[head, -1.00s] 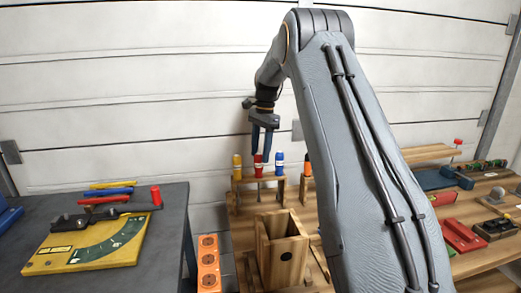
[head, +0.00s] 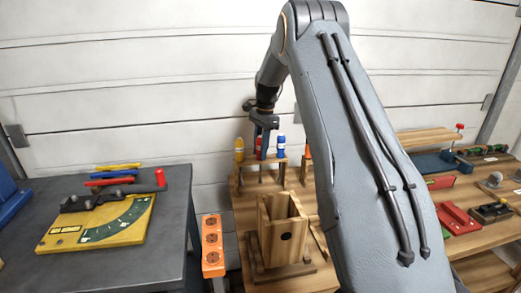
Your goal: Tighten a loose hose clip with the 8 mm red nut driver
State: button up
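The red nut driver (head: 258,143) stands in a wooden rack (head: 264,162) at the back of the wooden bench, between a yellow driver (head: 239,148) and a blue one (head: 281,145). My gripper (head: 267,154) points down at the rack. Its fingers cover part of the red driver, and they overlap in this view, so I cannot tell whether they are around it, touching it or open. I cannot make out a hose clip; my arm hides much of the bench.
An orange-handled driver (head: 307,151) stands beside the blue one. A wooden box (head: 284,235) stands in front of the rack. The dark table (head: 160,265) at left holds a yellow gauge board (head: 98,228).

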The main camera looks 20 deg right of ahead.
grip_shut()
jog(key=shift+c, duration=0.4)
grip_release()
jog(key=shift+c, duration=1.3)
jog(key=shift+r+p, duration=2.95)
jog(key=shift+r, duration=4.25)
jog(key=o, duration=0.5)
jog(key=shift+c, duration=0.2)
jog(key=c, duration=0.5)
jog(key=shift+o, duration=0.2)
